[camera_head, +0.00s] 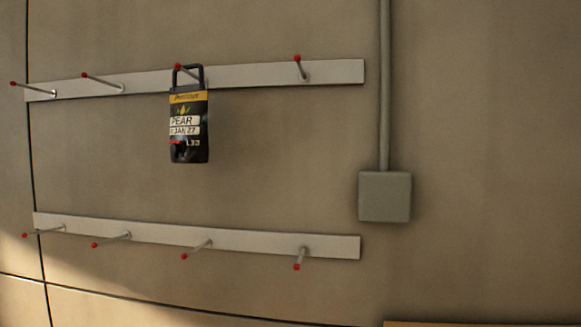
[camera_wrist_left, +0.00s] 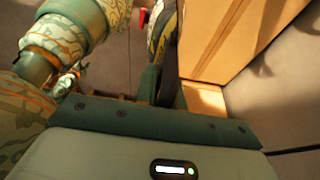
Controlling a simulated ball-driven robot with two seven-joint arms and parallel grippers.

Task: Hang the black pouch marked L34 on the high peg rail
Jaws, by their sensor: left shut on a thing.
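My left gripper (camera_wrist_left: 165,82) shows only in the left wrist view. It is shut on a dark pouch (camera_wrist_left: 163,28) with a yellow band, seen edge-on and cut off by the top edge; its mark cannot be read. The high peg rail (camera_head: 240,76) is a pale strip on the wall in the head view, with several red-tipped pegs. A black pouch (camera_head: 188,125) with a yellow band, reading PEAR and seemingly L33, hangs by its loop on the third peg from the left. The other high pegs are bare. My right gripper is not in view.
A low peg rail (camera_head: 255,241) with several bare pegs runs below. A grey box (camera_head: 384,197) with a conduit (camera_head: 384,90) is right of the rails. An orange-brown edge (camera_head: 480,324) shows at bottom right. A wooden panel (camera_wrist_left: 215,45) stands near my left gripper.

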